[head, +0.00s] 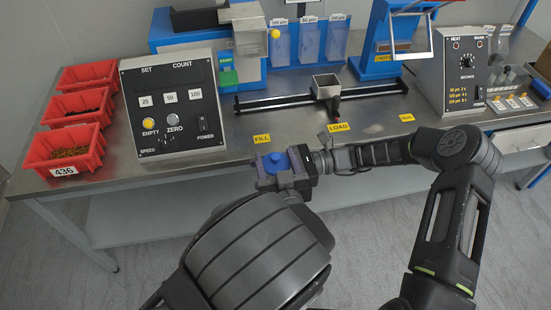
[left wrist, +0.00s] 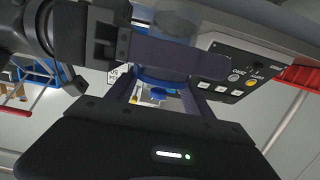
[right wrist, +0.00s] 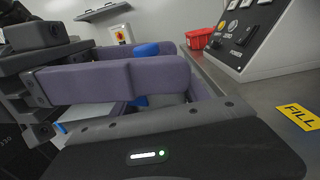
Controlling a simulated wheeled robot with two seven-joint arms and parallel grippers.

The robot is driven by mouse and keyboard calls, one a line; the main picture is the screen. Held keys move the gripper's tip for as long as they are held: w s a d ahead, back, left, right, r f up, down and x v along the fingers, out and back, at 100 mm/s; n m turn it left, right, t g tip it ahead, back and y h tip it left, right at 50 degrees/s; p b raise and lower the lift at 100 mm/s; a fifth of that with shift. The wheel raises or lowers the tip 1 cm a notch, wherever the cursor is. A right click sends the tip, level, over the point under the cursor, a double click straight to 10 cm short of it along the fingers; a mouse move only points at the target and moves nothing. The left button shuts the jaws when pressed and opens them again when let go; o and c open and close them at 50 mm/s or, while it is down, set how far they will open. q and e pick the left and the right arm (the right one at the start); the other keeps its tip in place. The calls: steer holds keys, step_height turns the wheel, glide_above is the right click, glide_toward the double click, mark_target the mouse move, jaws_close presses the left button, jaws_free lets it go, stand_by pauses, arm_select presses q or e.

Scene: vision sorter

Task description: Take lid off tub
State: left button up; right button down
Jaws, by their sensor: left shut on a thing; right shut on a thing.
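The blue lid (head: 275,161) with its raised knob is between the purple fingers in the head view, in front of the bench edge. It also shows in the left wrist view (left wrist: 157,77) and the right wrist view (right wrist: 147,48). My left gripper (head: 279,162) is shut on the lid. The clear tub (left wrist: 178,22) shows in the left wrist view, close against the lid; I cannot tell whether there is a gap. My right gripper (head: 289,171) comes in from the right and is shut on the tub. In the head view the tub is hidden behind fingers and lid.
A steel bench (head: 215,165) stands behind the grippers. On it are red bins (head: 65,150), a counter box (head: 172,105), a black rail with a small hopper (head: 326,86), a blue machine (head: 385,40) and a heat-control box (head: 465,70). The bench front near the yellow labels is clear.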

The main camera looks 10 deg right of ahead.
mark_target(275, 155)
arm_select(q)
steer(key=shift+r, duration=0.1)
arm_select(e)
steer(key=shift+r, duration=0.1)
arm_select(q)
steer(key=shift+r, duration=0.95)
steer(key=shift+r, duration=0.15)
steer(key=shift+r, duration=1.9)
steer(key=shift+w, duration=0.1)
arm_select(e)
steer(key=shift+d, duration=0.1)
